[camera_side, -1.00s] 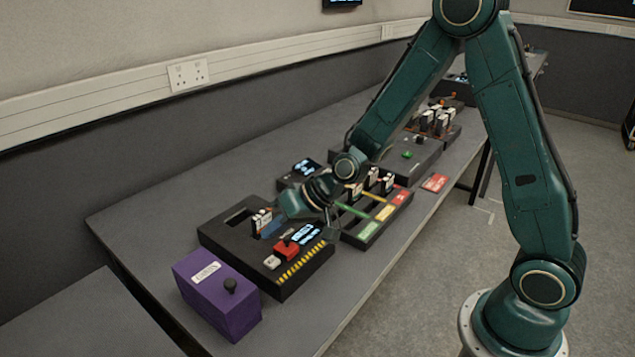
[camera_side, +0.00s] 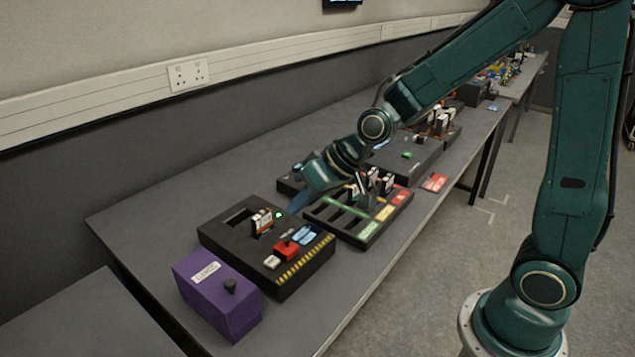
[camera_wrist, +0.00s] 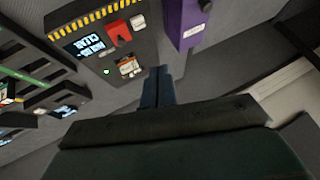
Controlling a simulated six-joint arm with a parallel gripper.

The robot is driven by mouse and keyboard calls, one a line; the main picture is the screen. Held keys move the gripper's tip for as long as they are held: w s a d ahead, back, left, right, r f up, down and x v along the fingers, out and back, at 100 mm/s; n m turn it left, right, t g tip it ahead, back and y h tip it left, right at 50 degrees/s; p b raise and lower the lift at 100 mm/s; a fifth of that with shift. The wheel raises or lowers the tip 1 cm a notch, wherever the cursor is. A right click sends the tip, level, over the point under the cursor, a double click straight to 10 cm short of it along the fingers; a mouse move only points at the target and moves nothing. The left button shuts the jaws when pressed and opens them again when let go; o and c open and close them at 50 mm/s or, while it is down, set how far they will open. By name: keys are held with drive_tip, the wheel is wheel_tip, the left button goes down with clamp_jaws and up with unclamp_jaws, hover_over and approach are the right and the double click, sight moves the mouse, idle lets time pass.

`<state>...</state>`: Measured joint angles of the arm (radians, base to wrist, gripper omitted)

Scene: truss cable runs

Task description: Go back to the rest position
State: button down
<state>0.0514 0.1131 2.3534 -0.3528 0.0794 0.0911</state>
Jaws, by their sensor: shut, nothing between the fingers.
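My gripper (camera_side: 298,202) is raised over the bench, between the black striped box and the coloured tray, with nothing in it. In the wrist view its two dark blue fingers (camera_wrist: 157,88) lie side by side, shut. The black box (camera_side: 222,240) has a yellow-striped edge, a red part, a lit green light and a small screen (camera_wrist: 88,45) that appears to read "CLEAR". A white-and-orange module (camera_side: 262,221) stands upright in the box's slot, and it also shows in the wrist view (camera_wrist: 130,68).
A purple box (camera_side: 215,295) with a black knob stands at the bench's near end. A black tray (camera_side: 368,232) with green, yellow and red strips holds upright modules. A dark box with a green button (camera_side: 407,155) lies behind.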

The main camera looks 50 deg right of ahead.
drive_tip(key=s+d+r+h, duration=0.2)
drive_tip(key=s+r, duration=0.3)
drive_tip(key=s, duration=0.6)
drive_tip(key=s+d+r+g+h, duration=0.1)
drive_tip(key=s+d+r, duration=0.4)
drive_tip(key=s, duration=0.5)
drive_tip(key=shift+s+h, duration=0.35)
drive_tip(key=shift+h, duration=0.05)
drive_tip(key=shift+w+r, duration=0.1)
drive_tip(key=shift+r, duration=0.05)
idle(0.9)
